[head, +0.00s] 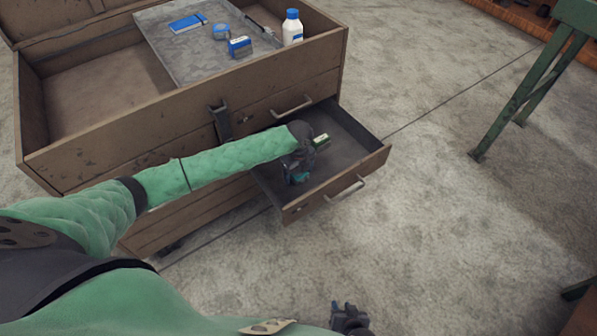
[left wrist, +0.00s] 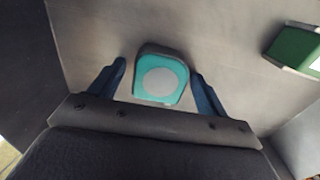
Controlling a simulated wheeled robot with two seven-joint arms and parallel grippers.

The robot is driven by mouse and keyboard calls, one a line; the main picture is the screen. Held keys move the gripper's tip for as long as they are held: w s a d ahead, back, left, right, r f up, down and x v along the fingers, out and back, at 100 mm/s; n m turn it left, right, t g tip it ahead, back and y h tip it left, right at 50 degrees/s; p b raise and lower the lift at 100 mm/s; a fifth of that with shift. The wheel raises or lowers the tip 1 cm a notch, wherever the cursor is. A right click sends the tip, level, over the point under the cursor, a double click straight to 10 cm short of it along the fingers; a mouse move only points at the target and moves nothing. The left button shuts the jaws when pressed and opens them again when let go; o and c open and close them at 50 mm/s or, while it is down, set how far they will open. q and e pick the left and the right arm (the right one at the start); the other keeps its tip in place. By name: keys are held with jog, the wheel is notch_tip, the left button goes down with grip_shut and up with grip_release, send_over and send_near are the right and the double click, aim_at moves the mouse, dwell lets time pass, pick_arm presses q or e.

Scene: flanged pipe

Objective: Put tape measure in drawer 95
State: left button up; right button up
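The teal tape measure (left wrist: 160,82) with a pale round face lies on the grey floor of the open drawer (head: 345,136); a bit of its teal shows in the head view (head: 301,178). My left gripper (head: 297,176) is down inside this drawer. In the left wrist view its two fingers (left wrist: 160,85) are spread on either side of the tape measure, with a gap on each side. Whether the tape measure touches the drawer floor is hard to tell. No drawer number is readable. My right gripper (head: 350,318) is low at the bottom edge, its fingers unclear.
A green and white box (head: 321,141) lies in the same drawer, also in the left wrist view (left wrist: 294,47). On the chest's grey top panel (head: 180,60) are a white bottle (head: 292,28) and blue items (head: 240,46). A green stand (head: 530,85) is right; floor between is clear.

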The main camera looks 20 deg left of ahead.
aim_at(299, 172)
pick_arm(q)
notch_tip(299, 172, up, 12)
jog(key=p, duration=0.1)
jog(key=shift+r, duration=0.15)
dwell(0.6)
dwell(0.4)
